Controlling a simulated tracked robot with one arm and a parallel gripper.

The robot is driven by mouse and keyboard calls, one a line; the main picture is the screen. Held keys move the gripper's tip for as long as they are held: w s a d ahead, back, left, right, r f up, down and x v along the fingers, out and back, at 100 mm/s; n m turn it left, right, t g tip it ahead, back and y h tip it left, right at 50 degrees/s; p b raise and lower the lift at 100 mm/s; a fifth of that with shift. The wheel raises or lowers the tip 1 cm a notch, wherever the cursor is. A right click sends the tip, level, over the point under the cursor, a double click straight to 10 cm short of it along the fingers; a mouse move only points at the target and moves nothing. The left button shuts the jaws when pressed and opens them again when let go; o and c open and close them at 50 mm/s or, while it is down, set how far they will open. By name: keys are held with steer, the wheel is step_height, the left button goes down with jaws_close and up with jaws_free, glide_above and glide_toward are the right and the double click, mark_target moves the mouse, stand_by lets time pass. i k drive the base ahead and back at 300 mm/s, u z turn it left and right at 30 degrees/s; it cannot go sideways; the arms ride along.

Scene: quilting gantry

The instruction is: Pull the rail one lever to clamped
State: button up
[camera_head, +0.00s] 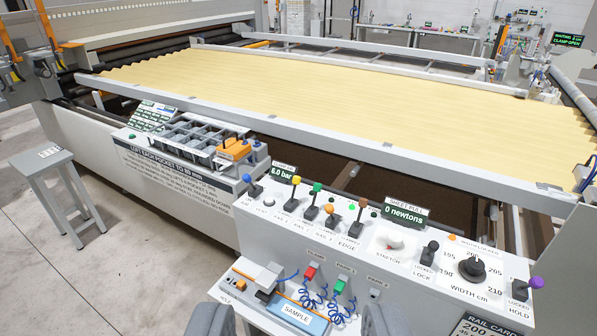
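The rail one lever (292,191) appears to be the yellow-knobbed one on the white console's sloped top. Its small label is hard to read. It leans up and to the right, standing between a blue-knobbed lever on its left and a green-knobbed lever on its right. My gripper (291,318) shows as two grey fingers at the bottom edge, wide apart, with nothing held between them. It is below and nearer than the lever, not touching it. The screen at the upper right (566,40) reads "CLAMP OPEN".
Green (317,188), orange (330,209) and brown (363,204) knobbed levers stand close by on the right. A pressure display (283,172) reads 6.0 bar. A shelf with a sample pad (297,314) and coiled blue hoses lies below the console. Quilted cream fabric (330,85) spans the gantry behind.

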mark_target(296, 180)
steer(key=u, duration=0.5)
steer(key=i, duration=2.55)
steer(key=z, duration=0.75)
